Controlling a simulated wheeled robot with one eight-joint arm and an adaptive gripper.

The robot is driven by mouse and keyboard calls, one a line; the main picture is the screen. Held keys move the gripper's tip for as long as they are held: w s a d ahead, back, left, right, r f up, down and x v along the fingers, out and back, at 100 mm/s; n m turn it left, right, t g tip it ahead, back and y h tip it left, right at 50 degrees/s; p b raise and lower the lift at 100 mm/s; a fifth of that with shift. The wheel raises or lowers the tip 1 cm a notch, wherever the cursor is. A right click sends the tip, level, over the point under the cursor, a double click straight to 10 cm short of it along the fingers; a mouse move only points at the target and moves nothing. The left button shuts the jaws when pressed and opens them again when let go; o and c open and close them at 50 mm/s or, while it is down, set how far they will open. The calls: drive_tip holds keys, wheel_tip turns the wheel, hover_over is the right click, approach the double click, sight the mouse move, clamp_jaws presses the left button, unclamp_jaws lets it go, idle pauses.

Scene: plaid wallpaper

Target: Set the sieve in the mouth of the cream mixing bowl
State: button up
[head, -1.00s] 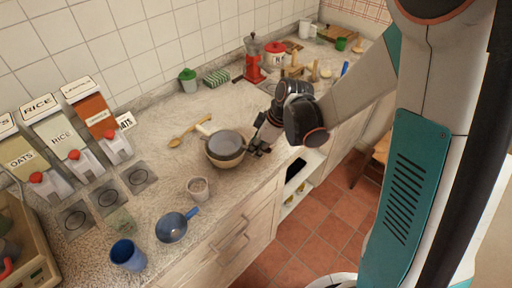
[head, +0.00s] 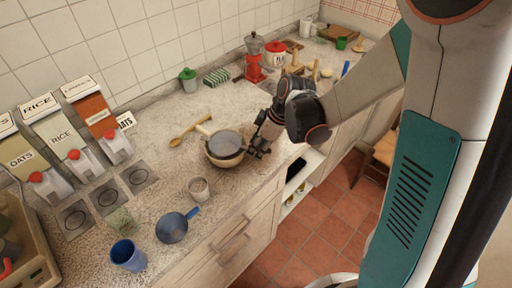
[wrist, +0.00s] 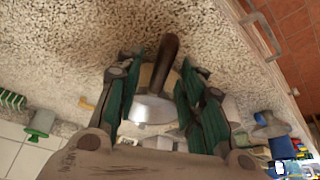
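The grey sieve (head: 226,142) sits over the mouth of the cream mixing bowl (head: 219,162) on the counter in the head view. The bowl's rim and lower wall show around and below it. My gripper (head: 258,152) is just right of the bowl. A pale, shiny rounded surface (wrist: 152,108) lies beyond the handle. I cannot tell how evenly the sieve rests on the rim.
A cup (head: 198,189), a blue pan-like item (head: 172,228) and a blue tumbler (head: 128,255) stand at the front left. A wooden spoon (head: 184,133) lies behind the bowl. A red coffee grinder (head: 254,62) stands at the back. The counter's front edge is close to my gripper.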

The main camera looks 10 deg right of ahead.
drive_tip(key=v, duration=1.1)
drive_tip(key=shift+s, duration=0.15)
drive_tip(key=s+d+r+m+t+h+b, duration=0.1)
drive_tip(key=s+d+r+m+t+h, duration=0.1)
drive_tip(key=s+m, duration=0.4)
drive_tip(key=s+d+r+m+t+h+b, duration=0.1)
drive_tip(key=s+d+r+m+t, duration=0.1)
drive_tip(key=s+m, duration=0.4)
drive_tip(key=s+t, duration=0.1)
drive_tip(key=s, duration=0.1)
drive_tip(key=shift+s+r+h+b, duration=0.35)
drive_tip(key=shift+h+b, duration=0.05)
